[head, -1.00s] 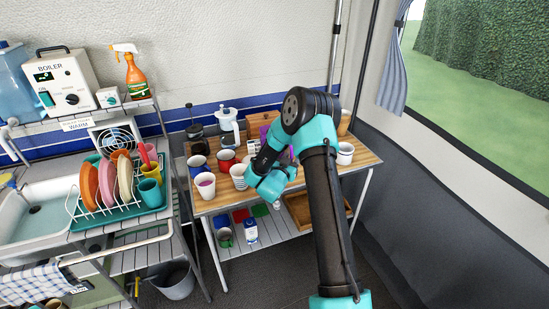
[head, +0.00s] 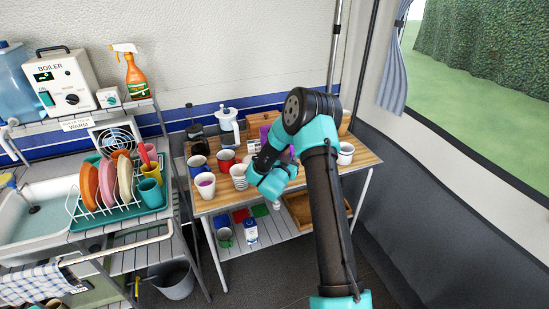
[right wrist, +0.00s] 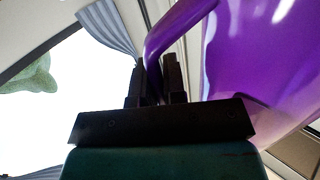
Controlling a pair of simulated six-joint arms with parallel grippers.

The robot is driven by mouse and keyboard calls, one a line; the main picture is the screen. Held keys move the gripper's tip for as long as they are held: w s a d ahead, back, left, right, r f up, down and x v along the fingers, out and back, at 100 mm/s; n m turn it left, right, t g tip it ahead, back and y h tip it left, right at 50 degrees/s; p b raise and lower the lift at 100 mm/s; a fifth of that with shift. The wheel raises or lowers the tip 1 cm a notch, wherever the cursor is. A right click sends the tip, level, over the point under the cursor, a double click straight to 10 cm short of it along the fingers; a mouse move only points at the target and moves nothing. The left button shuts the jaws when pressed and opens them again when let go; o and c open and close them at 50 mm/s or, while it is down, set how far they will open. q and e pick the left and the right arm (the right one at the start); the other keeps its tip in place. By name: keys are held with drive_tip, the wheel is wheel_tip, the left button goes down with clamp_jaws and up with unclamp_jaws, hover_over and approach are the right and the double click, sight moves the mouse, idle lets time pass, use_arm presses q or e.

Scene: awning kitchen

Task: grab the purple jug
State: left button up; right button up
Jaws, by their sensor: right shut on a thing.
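The purple jug (right wrist: 265,60) fills the right of the right wrist view, with its handle (right wrist: 155,52) curving down between my fingers. My right gripper (right wrist: 155,75) is shut on that handle. My right arm hides the rest of the jug and the fingertips there. Whether the jug's base touches the table is hidden. My left gripper is not in view.
Several cups, including a red mug (head: 226,158) and a striped cup (head: 239,177), stand close left of my right wrist on the wooden table (head: 215,202). A white mug (head: 346,153) stands to the right.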

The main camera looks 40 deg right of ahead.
sight(292, 151)
drive_tip(key=shift+r, duration=0.25)
clamp_jaws()
drive_tip(key=shift+r, duration=1.6)
drive_tip(key=s+a+r, duration=0.1)
drive_tip(key=s+a, duration=0.9)
drive_tip(key=a, duration=0.2)
drive_tip(key=shift+s+r, duration=0.15)
idle(0.3)
